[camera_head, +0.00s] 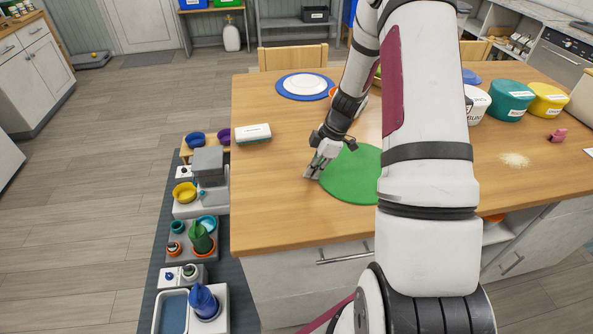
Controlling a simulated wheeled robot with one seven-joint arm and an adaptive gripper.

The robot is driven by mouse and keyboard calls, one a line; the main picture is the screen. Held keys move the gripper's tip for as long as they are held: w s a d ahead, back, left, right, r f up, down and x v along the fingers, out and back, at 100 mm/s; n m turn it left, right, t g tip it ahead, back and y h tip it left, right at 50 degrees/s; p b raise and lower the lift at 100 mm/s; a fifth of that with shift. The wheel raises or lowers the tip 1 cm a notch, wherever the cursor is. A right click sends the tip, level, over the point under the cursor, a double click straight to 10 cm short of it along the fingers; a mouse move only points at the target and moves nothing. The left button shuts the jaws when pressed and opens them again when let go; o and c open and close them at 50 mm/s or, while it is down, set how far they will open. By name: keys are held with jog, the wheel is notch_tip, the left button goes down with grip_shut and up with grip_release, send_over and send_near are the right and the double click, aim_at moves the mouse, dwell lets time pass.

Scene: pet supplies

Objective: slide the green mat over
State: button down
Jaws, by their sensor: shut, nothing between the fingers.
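The green mat (345,183) is a flat round disc on the wooden table (280,215), near its front left part. Its right side is hidden behind my arm. My gripper (311,175) is shut and empty, pointing down at the left edge of the mat. The fingertips are low, at or just beside the rim; whether they touch the mat or the table I cannot tell.
A white box (253,133) lies at the table's left edge. A blue mat with a white plate (304,84) sits at the back left. Teal (508,101) and yellow (547,99) tubs stand on the right. Bare table lies left and in front of the green mat.

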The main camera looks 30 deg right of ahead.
aim_at(358, 170)
jog(key=s+d+p, duration=0.1)
jog(key=s+d, duration=0.2)
jog(key=d, duration=0.3)
jog(key=s+d+p, duration=0.1)
jog(key=s+d, duration=0.2)
jog(key=d, duration=0.3)
jog(key=s+d+p, duration=0.1)
jog(key=s+d, duration=0.2)
jog(key=d, duration=0.3)
jog(key=shift+s+d, duration=0.3)
jog(key=shift+d, duration=0.05)
jog(key=shift+w, duration=0.1)
